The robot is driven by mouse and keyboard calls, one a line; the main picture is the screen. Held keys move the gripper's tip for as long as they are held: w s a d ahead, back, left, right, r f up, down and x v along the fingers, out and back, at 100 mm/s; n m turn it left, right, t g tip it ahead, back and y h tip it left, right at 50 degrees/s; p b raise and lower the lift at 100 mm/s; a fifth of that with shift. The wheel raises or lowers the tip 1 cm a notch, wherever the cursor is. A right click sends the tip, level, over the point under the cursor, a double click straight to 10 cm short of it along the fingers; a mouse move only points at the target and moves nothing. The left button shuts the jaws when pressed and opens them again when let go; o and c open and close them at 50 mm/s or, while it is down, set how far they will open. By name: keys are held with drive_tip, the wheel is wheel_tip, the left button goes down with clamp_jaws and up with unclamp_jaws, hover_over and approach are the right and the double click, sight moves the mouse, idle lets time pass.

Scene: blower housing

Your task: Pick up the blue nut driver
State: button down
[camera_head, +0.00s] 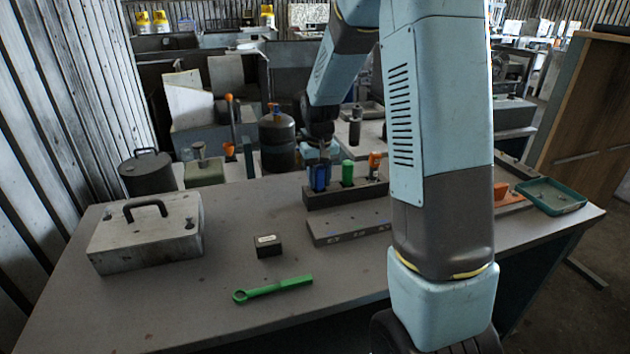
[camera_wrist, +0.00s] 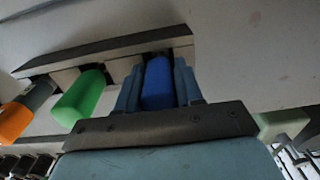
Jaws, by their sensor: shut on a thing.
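The blue nut driver (camera_head: 319,178) stands upright at the left end of a dark rack (camera_head: 346,195) on the workbench. Only its blue handle shows; its lower part is hidden in the rack. In the wrist view the blue handle (camera_wrist: 158,84) lies between the two fingers of my gripper (camera_wrist: 158,88), which is shut on it. My gripper reaches it from behind the rack in the head view, where the fingers are mostly hidden.
A green handle (camera_head: 347,172) and an orange one (camera_head: 374,165) stand right of it in the rack. A grey block (camera_head: 348,228) lies in front. A small dark box (camera_head: 267,245), a green wrench (camera_head: 272,289) and a metal case (camera_head: 148,234) lie left. A green tray (camera_head: 551,196) is far right.

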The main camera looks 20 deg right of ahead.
wheel_tip(320, 180, up, 10)
idle(0.6)
